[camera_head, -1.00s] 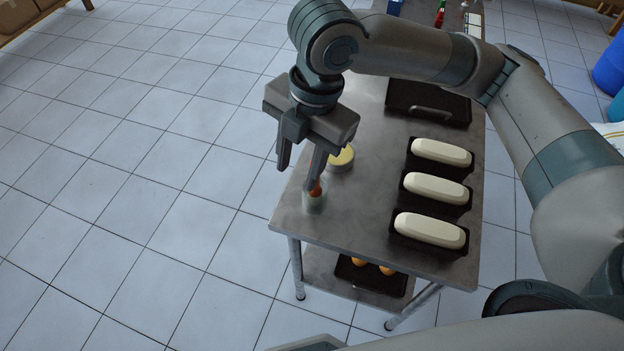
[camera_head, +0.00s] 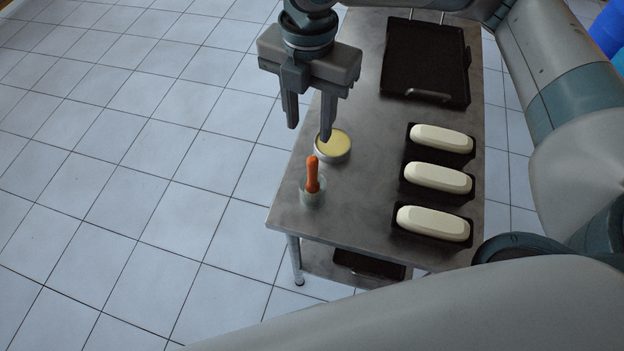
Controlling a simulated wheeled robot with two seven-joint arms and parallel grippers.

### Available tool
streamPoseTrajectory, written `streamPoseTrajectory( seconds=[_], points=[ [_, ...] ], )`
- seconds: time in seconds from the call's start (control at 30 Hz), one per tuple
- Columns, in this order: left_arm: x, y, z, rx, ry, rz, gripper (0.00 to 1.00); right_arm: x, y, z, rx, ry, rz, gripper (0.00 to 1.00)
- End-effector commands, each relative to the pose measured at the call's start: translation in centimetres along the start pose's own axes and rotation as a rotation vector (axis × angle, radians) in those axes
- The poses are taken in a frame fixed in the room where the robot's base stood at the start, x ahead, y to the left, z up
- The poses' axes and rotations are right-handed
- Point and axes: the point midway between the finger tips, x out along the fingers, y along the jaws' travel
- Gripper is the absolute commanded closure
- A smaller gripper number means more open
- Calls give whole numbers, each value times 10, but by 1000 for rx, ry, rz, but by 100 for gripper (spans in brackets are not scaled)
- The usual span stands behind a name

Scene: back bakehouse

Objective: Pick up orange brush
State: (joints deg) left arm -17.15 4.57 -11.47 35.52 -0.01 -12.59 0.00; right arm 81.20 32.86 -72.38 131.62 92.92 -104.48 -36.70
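The orange brush (camera_head: 313,175) stands upright, handle up, in a small clear glass (camera_head: 312,197) near the left front corner of the steel table (camera_head: 352,218). The brush's lower end is hidden in the glass. My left gripper is not in view.
A round tin with yellow contents (camera_head: 333,146) is just behind the brush. Several items line the table: loaf tins with pale dough (camera_head: 434,222) on the right, and a black griddle tray (camera_head: 426,62) at the back. A dark tray (camera_head: 368,264) is on the lower shelf. Floor at left is clear.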

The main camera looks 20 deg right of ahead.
Motion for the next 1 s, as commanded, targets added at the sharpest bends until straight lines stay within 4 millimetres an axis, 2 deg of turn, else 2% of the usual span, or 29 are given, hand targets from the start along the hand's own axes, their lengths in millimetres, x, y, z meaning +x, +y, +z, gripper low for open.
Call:
streamPoseTrajectory(
  seconds=[0.6,0.77,1.0],
  points=[
    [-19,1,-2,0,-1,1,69,99,-1,0,1,2,-4,62],
    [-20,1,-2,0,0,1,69,111,-1,0,0,1,-1,62],
    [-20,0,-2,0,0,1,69,113,-1,0,0,0,0,62]
  ],
)
